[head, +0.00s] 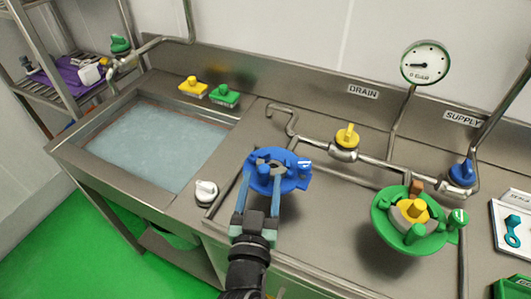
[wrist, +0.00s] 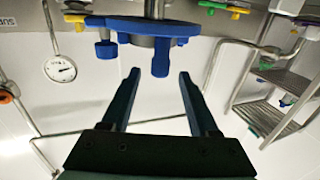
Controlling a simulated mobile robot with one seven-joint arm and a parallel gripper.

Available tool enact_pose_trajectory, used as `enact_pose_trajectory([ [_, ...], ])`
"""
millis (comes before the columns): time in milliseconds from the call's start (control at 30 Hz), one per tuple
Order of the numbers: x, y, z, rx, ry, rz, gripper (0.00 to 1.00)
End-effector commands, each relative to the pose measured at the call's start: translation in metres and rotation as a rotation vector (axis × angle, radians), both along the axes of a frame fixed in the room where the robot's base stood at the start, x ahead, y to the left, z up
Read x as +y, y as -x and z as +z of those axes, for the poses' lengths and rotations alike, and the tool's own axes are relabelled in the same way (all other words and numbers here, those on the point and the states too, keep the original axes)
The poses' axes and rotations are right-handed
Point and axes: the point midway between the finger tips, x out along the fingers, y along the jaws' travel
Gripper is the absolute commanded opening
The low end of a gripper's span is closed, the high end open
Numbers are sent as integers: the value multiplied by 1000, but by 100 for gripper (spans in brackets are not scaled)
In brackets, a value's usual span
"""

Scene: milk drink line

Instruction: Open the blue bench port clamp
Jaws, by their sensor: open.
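The blue bench port clamp (head: 290,182) is a round blue disc with a grey centre, several small blue knobs and a white-marked tab on its right. In the wrist view the disc (wrist: 125,24) is at the top, with a blue knob (wrist: 161,57) jutting toward my gripper. My gripper (head: 262,182) reaches the clamp's near side in the head view. Its two fingers are apart in the wrist view (wrist: 159,74), with the knob lined up between their tips. No grip on it shows. The fingertips overlap the disc in the head view, so contact is unclear.
A green clamp (head: 381,222) with a yellow knob stands to the right. A pipe with a yellow valve (head: 347,136) and a blue valve (head: 462,173) runs behind. A water-filled sink (head: 155,145) lies left, a white knob (head: 206,191) nearer. A gauge (head: 426,63) stands above.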

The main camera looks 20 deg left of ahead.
Motion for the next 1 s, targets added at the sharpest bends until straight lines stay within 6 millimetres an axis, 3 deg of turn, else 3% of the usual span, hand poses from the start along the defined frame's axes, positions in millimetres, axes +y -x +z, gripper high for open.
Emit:
enact_pose_trajectory([
  [200, 11, -37, 3, -1, -1, 0, 61],
  [400, 17, -58, 1, 0, -1, 0, 61],
  [867, 19, -67, 0, 1, -1, 0, 61],
  [1000, 19, -67, 0, 1, -1, 0, 38],
])
